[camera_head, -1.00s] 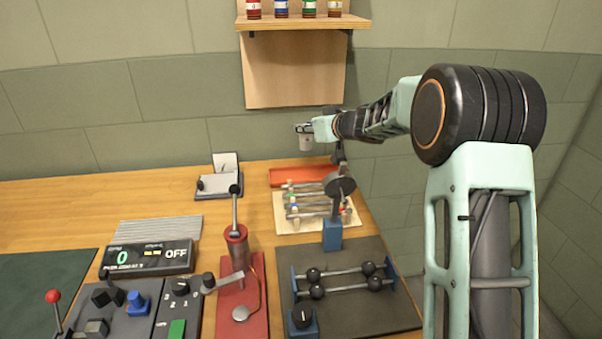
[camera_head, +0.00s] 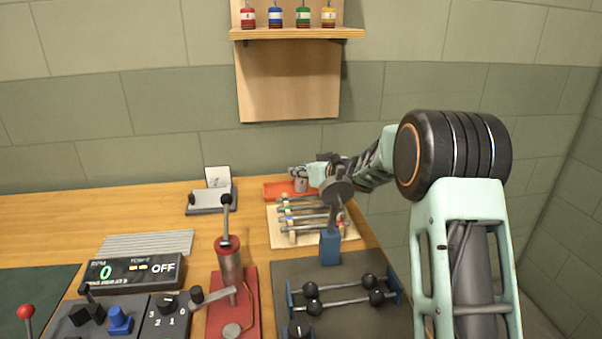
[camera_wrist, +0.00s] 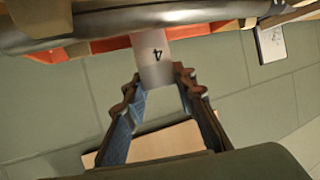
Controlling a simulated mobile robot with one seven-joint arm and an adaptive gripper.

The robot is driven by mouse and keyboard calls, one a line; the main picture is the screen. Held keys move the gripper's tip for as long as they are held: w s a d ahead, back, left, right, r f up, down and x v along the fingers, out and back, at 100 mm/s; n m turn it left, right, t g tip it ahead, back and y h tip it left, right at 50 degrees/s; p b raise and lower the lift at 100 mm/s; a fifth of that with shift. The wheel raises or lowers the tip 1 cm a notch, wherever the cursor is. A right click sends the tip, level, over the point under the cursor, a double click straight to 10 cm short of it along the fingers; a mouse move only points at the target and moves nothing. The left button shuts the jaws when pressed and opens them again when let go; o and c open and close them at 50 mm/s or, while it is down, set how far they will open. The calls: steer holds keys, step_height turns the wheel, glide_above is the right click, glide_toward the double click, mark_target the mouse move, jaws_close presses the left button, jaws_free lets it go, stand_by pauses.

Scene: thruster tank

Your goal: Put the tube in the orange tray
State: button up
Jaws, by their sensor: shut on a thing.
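The tube (camera_head: 301,186) is a short grey-white cylinder, seen upright at the orange tray. The wrist view shows it with a black "4" on its side (camera_wrist: 153,62). My gripper (camera_head: 298,172) is shut on the tube; its two fingertips (camera_wrist: 158,84) press on the tube from both sides. The orange tray (camera_head: 273,191) lies at the back right of the wooden bench, and a strip of it shows in the wrist view (camera_wrist: 110,44). The tube's lower end overlaps the tray in the head view; I cannot tell whether it touches the tray floor.
A pale rack with several metal rods (camera_head: 275,236) stands just in front of the tray. A grey-headed post on a blue base (camera_head: 330,247) stands at its right. A small stand with a card (camera_head: 211,203) is left of the tray. Bench between them is clear.

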steer(key=shift+f, duration=0.15)
steer(key=o, duration=1.2)
steer(key=shift+c, duration=0.2)
steer(key=shift+s+d+r, duration=0.1)
steer(key=shift+s+r, duration=0.05)
steer(key=shift+r, duration=0.15)
steer(key=p+v, duration=0.2)
steer(key=v, duration=0.9)
steer(key=shift+s, duration=0.3)
steer(key=shift+d+r, duration=0.1)
steer(key=shift+d, duration=0.1)
